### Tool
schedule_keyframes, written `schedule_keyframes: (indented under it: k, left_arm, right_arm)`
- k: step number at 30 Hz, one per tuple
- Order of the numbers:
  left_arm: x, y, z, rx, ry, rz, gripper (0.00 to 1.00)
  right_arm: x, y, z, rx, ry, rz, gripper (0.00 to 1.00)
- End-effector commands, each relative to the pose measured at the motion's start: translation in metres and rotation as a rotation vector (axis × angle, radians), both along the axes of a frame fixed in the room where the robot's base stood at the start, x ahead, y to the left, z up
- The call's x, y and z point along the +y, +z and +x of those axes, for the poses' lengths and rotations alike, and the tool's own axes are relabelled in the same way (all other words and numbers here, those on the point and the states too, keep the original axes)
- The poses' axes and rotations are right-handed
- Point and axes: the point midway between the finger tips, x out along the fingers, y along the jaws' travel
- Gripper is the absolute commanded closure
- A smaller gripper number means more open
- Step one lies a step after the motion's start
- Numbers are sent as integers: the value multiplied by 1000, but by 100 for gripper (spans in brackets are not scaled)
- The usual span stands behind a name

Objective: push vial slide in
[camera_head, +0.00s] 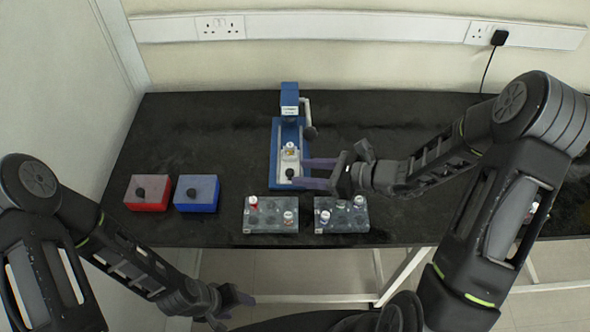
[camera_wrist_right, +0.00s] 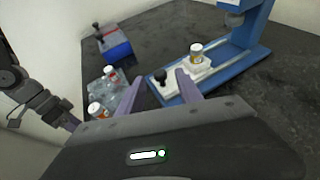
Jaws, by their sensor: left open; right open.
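The blue press-like device (camera_head: 277,150) stands on the black table with an upright head (camera_head: 290,100) at its back. A white slide (camera_head: 284,180) lies in its base, also seen in the right wrist view (camera_wrist_right: 177,85), and has a black knob at its near end (camera_head: 290,171). A white-capped vial with an orange label (camera_head: 290,149) stands upright on the slide, in front of the head. My right gripper (camera_head: 306,173) is open and empty, its fingertips close to the knob; contact cannot be told. My left gripper (camera_head: 237,304) is open and empty in front of the table.
Two clear racks with vials, left (camera_head: 270,226) and right (camera_head: 341,227), stand near the front edge. A red box (camera_head: 147,204) and a blue box (camera_head: 196,205), each with a black knob, stand left. The table's back left is clear.

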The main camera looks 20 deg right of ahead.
Motion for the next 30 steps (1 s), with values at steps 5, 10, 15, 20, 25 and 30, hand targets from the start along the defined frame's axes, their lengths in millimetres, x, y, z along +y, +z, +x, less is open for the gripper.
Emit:
schedule_keyframes:
  k: [5, 10, 15, 20, 25, 30]
  left_arm:
    - [0, 3, 0, 1, 1, 1, 42]
    - [0, 3, -1, 2, 1, 2, 42]
    - [0, 3, -1, 2, 1, 2, 42]
    - [0, 3, -1, 2, 1, 2, 42]
    - [0, 3, -1, 2, 1, 2, 42]
    - [0, 3, -1, 1, 1, 1, 42]
  right_arm:
    - [20, -9, 14, 1, 3, 1, 57]
    - [27, -13, 19, 1, 2, 0, 57]
    - [27, -13, 19, 0, 1, 0, 57]
    - [27, -13, 19, 0, 1, 0, 66]
    - [27, -13, 19, 0, 1, 0, 80]
    - [26, -13, 19, 0, 1, 0, 93]
